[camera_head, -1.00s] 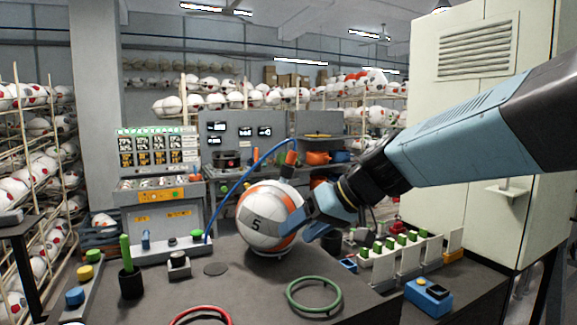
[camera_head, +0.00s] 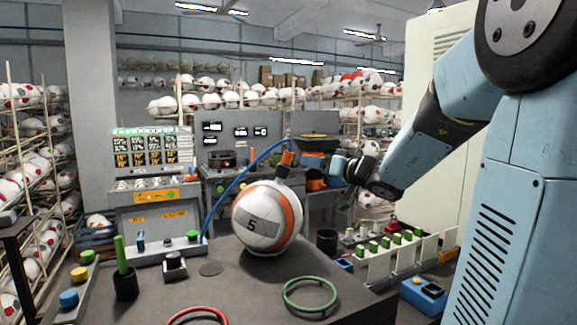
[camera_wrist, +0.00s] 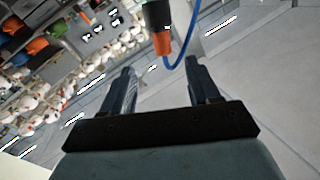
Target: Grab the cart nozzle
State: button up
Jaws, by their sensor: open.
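The nozzle (camera_head: 287,158) has an orange end and a dark lower body. It stands upright at the top of a white, orange and grey ball (camera_head: 268,218) marked 5. A blue hose (camera_head: 240,172) arcs from it down to the left. My gripper (camera_head: 343,178) is open and empty, to the right of the nozzle and apart from it. In the wrist view, the nozzle (camera_wrist: 161,40) shows ahead of the fingertips, roughly centred between the two fingers (camera_wrist: 160,68), with the hose beside it. The cart is not clearly identifiable.
On the dark table (camera_head: 225,290) lie a green ring (camera_head: 310,308) and a red ring (camera_head: 196,312). A black cup with a green stick (camera_head: 124,278) stands at left. White holders with green pieces (camera_head: 395,250) and a blue box (camera_head: 424,295) are at right.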

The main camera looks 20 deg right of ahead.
aim_at(284, 156)
jog(key=x, duration=0.7)
jog(key=shift+w+a, duration=0.1)
jog(key=shift+w, duration=0.2)
jog(key=shift+r+x, duration=0.15)
jog(key=shift+x, duration=1.4)
jog(key=shift+r+x, duration=0.1)
jog(key=shift+x, duration=1.4)
jog(key=shift+s, duration=0.1)
grip_shut()
